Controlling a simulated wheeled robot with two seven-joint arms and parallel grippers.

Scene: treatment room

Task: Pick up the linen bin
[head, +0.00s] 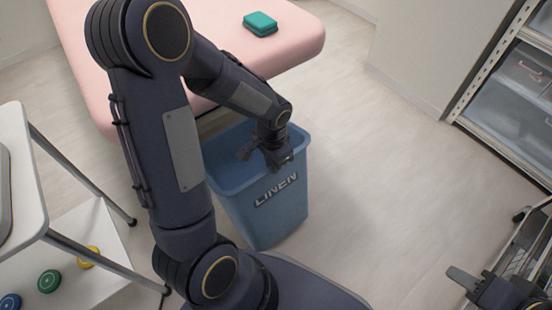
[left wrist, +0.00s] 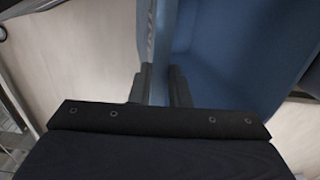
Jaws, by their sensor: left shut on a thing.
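The linen bin (head: 262,215) is a blue, open-topped bin with a LINEN label on its front, below the pink couch's edge. My left gripper (head: 279,160) is at its near rim, shut on the bin's wall. In the left wrist view the rim of the bin (left wrist: 225,60) runs between the two fingers (left wrist: 162,88), with the blue inside to the right. I cannot tell whether the bin's base touches the floor. My right gripper (head: 466,285) is at the bottom right, away from the bin, and its opening is unclear.
A pink couch (head: 290,50) with a folded green cloth (head: 260,22) stands behind the bin. A white cart (head: 22,190) with coloured discs is at left. A shelf rack (head: 510,95) and a wire trolley (head: 530,245) are at right. Floor right of the bin is clear.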

